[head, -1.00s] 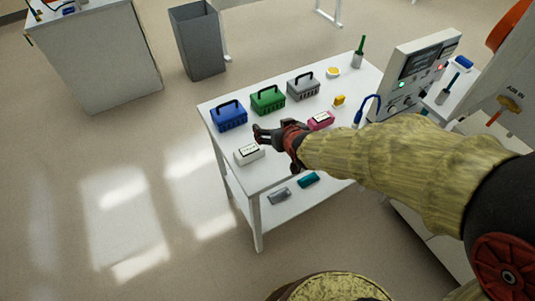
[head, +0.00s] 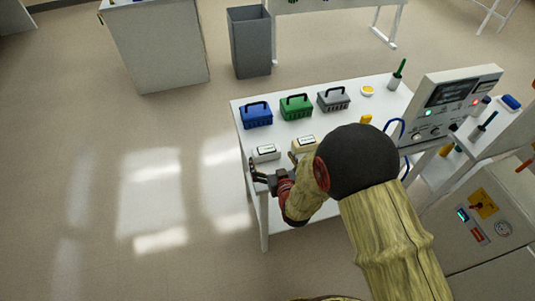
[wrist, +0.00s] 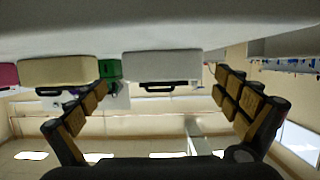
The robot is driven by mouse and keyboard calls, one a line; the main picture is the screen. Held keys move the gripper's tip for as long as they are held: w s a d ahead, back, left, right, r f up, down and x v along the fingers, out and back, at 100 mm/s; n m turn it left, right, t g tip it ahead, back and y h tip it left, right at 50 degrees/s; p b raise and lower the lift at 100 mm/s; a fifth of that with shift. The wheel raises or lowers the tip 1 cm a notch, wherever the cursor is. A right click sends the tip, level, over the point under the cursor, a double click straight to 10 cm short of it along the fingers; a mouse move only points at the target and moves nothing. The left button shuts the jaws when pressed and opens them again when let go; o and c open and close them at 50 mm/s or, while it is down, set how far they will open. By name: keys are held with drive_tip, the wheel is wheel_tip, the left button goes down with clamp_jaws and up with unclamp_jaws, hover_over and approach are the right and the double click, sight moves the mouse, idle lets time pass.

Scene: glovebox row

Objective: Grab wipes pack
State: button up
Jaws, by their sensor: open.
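A white pack (head: 265,153) with a dark-edged label lies on the table near its front left corner. A cream pack (head: 304,144) lies to its right, partly covered by my arm. I cannot read the labels to tell which holds wipes. My gripper (head: 272,166) is open and empty at the table's front edge, just in front of the white pack. In the wrist view, which is upside down, the white pack (wrist: 160,65) shows ahead between the spread fingers, apart from them. The cream pack (wrist: 57,71) is at left there, with a pink pack (wrist: 8,75) beyond it.
Blue (head: 257,115), green (head: 296,107) and grey (head: 334,99) handled baskets stand in a row behind the packs. An instrument (head: 450,105) stands at the right. A grey bin (head: 250,42) is behind the table. The floor at left is clear.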

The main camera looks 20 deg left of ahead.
sight(269, 156)
drive_tip(key=b+x, duration=0.1)
drive_tip(key=x, duration=0.2)
drive_tip(key=shift+w+a+f, duration=0.2)
drive_tip(key=shift+a+f, duration=0.05)
drive_tip(key=shift+a, duration=0.1)
drive_tip(key=shift+w+a, duration=0.25)
drive_tip(key=shift+w, duration=0.15)
drive_tip(key=shift+c, duration=0.8)
drive_tip(key=c, duration=1.1)
drive_tip(key=shift+r, duration=0.1)
